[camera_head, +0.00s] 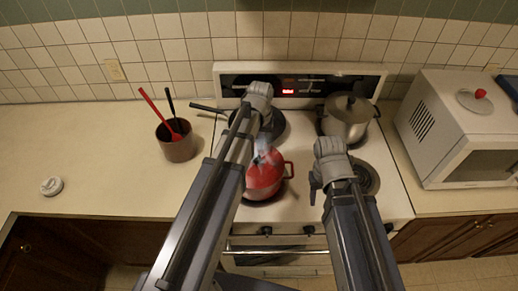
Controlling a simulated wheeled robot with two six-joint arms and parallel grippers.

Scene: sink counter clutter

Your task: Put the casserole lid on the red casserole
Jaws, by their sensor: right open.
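The red casserole (264,180) stands on the front left burner, with a red side handle at its right. My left forearm covers its left part, and a pale blurred patch over its top hides whether it is open. A round grey lid with a red knob (477,101) lies on top of the white microwave at the right, apart from both grippers. My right gripper (315,187) is open, over the stove just right of the casserole. My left gripper (234,119) is over the back left burner, mostly hidden by its own arm; its jaws cannot be made out.
A lidded steel pot (346,122) stands on the back right burner. A dark pan (266,127) is on the back left burner, its handle pointing left. A brown utensil crock (178,147) and a small white round item (51,186) stand on the left counter, otherwise clear.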

